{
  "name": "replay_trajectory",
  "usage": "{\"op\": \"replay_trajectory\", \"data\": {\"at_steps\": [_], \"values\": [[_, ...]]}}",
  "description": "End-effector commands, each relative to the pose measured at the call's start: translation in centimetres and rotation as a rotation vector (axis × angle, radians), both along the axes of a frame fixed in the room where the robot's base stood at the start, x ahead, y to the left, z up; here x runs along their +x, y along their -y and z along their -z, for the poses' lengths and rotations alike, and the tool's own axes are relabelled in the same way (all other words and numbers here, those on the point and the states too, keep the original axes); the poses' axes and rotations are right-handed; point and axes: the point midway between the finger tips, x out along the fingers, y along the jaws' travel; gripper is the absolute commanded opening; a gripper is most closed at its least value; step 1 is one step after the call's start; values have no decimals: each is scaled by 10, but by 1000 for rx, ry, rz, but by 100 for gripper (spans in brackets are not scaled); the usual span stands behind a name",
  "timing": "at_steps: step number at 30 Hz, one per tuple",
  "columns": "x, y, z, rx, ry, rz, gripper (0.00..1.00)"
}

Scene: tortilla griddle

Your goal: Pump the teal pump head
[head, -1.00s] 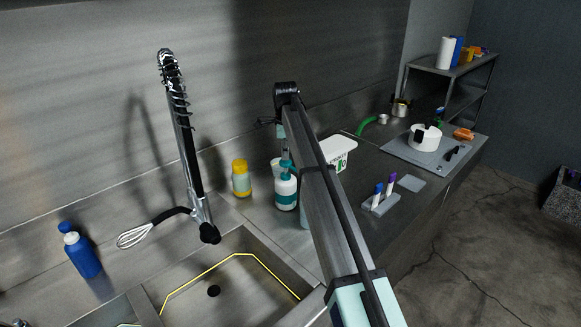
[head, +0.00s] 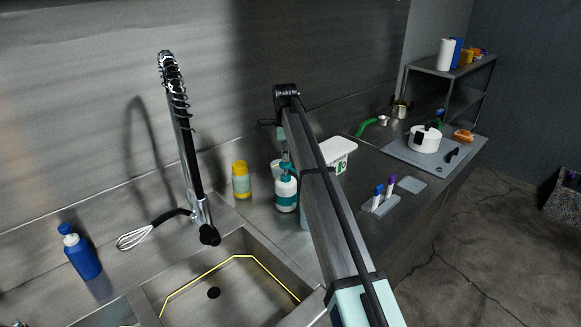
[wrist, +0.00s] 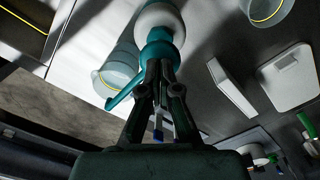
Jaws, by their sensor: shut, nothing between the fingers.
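The pump bottle (head: 286,194) is white with a teal band and stands upright on the counter behind the sink's right corner. Its teal pump head (wrist: 158,49) is at the top centre of the wrist view, with the spout (wrist: 124,92) pointing down-left in that picture. My gripper (wrist: 161,70) is shut and empty, its fingertips right at the pump head. I cannot tell whether they touch it or sit just above it. In the head view, my arm partly hides the gripper and the space just above the bottle.
A white tub (head: 338,150) and a marker holder (head: 379,203) are to the right. The faucet (head: 188,140) rises over the sink on the left.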

Motion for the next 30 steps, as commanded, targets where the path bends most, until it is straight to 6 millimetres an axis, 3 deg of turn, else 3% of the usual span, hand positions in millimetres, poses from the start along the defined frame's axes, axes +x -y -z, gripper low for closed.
{"op": "replay_trajectory", "data": {"at_steps": [30], "values": [[0, 0, 14, 0, -1, 0, 0]]}}
